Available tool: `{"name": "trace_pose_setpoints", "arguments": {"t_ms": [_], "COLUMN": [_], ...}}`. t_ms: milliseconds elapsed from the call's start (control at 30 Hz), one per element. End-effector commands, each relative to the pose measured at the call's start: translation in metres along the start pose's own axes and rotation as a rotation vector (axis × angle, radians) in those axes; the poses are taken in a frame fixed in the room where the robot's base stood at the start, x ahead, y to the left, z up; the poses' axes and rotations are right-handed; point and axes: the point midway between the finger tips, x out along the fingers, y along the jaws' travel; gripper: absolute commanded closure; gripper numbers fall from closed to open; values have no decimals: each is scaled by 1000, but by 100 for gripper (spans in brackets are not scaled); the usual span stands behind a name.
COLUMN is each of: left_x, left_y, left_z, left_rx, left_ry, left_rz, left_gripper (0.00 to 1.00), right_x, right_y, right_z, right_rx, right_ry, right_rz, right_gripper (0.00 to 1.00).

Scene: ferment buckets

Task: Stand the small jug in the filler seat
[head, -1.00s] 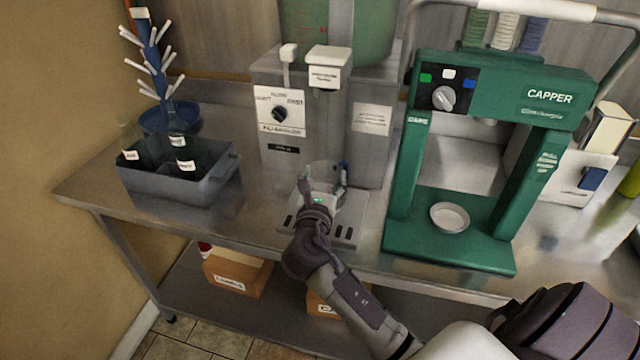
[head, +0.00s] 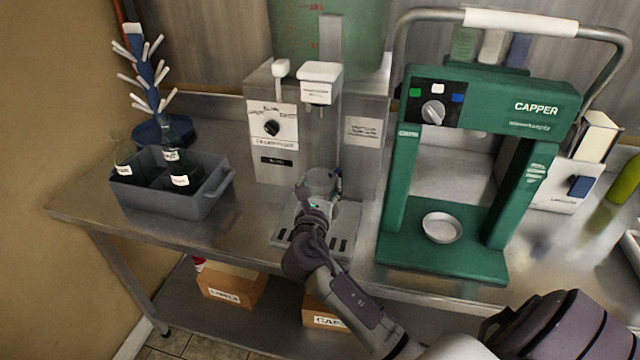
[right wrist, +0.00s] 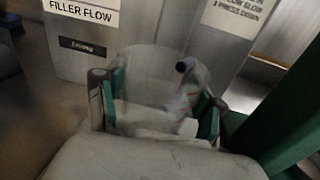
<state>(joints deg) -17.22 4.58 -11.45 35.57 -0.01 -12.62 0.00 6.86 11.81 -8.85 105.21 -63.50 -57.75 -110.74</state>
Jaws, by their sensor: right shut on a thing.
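The small jug (head: 321,181) is clear and looks upright in front of the filler (head: 275,160), below its white spout head. My right gripper (head: 318,192) is shut on the jug. In the right wrist view, the see-through jug (right wrist: 155,75) sits between the green-padded fingers of my right gripper (right wrist: 158,112), with the filler's front panel behind. The filler seat is at the slotted drip tray (head: 290,240), partly hidden by my gripper and arm. I cannot tell whether the jug's base touches it. My left gripper is not in view.
A green capper (head: 395,195) with a white dish (head: 441,228) stands close on the right. A grey crate (head: 205,203) with dark bottles and a blue bottle tree (head: 148,75) are on the left. Boxes (head: 232,292) sit on the lower shelf.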

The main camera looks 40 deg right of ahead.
Motion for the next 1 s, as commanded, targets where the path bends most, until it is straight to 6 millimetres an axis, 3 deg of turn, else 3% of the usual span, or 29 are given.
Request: {"name": "trace_pose_setpoints", "arguments": {"t_ms": [1000], "left_x": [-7], "left_y": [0], "left_z": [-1], "left_rx": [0], "left_ry": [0], "left_rz": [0], "left_gripper": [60], "right_x": [-1], "right_y": [0], "right_z": [-8], "right_rx": [0], "right_ry": [0], "right_rz": [1], "right_gripper": [64]}}
